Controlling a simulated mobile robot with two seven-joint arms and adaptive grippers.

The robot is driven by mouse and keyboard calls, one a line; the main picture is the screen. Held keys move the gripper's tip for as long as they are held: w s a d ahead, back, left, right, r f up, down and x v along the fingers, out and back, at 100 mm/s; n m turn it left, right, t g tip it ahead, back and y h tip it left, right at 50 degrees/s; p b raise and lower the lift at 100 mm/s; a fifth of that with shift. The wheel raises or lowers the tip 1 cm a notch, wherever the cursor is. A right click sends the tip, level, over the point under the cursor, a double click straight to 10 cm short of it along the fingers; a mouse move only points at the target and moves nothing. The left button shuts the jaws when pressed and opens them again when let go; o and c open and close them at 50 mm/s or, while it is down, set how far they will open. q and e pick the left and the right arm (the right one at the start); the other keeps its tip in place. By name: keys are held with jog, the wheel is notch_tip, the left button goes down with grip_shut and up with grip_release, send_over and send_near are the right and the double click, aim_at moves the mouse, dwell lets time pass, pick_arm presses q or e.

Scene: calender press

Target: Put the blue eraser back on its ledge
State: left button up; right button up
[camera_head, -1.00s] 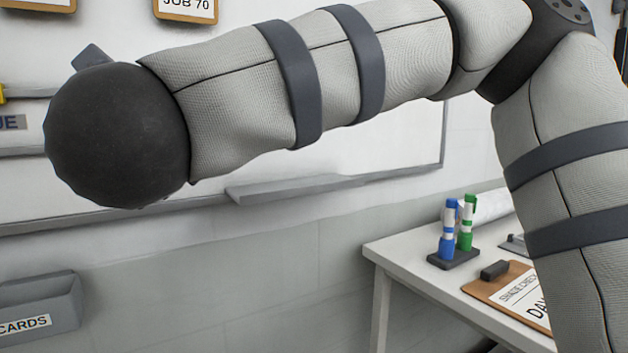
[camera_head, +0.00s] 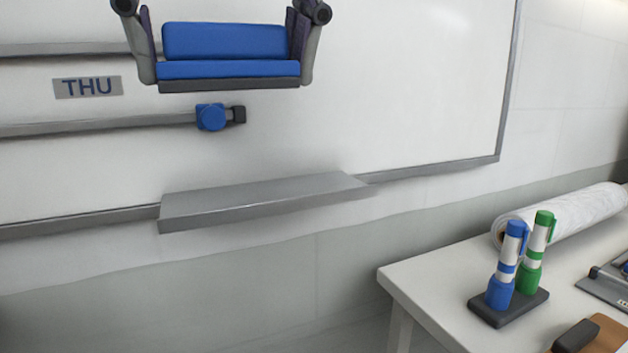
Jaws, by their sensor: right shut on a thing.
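The blue eraser (camera_head: 225,42) has a blue body and a dark strip along its lower edge. It is near the top of the head view, in front of the whiteboard. My right gripper (camera_head: 226,66) is shut on it, with one finger at each short end. The grey ledge (camera_head: 262,203) is at the whiteboard's bottom edge, below the eraser and apart from it in the picture. The top of the ledge looks empty. My left gripper is not in view.
A blue slider (camera_head: 211,117) sits on a grey rail between the eraser and the ledge in the picture. A THU label (camera_head: 87,87) is at left. The white table (camera_head: 440,281) at right carries a marker stand (camera_head: 508,309) and a paper roll (camera_head: 566,213).

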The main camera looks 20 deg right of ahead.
jog(key=shift+w, duration=0.2)
jog(key=w+d+f, duration=0.3)
jog(key=w+f, duration=0.1)
jog(key=w, duration=0.2)
send_over(275, 188)
jog(key=s, duration=0.2)
jog(key=f, duration=0.5)
jog(key=shift+a, duration=0.2)
jog(key=x, duration=0.3)
jog(key=shift+s+d+f, duration=0.2)
jog(key=shift+d+f, duration=0.05)
jog(key=shift+f, duration=0.25)
jog(key=o, duration=1.6)
jog(key=shift+f, duration=0.1)
jog(key=shift+c, duration=0.2)
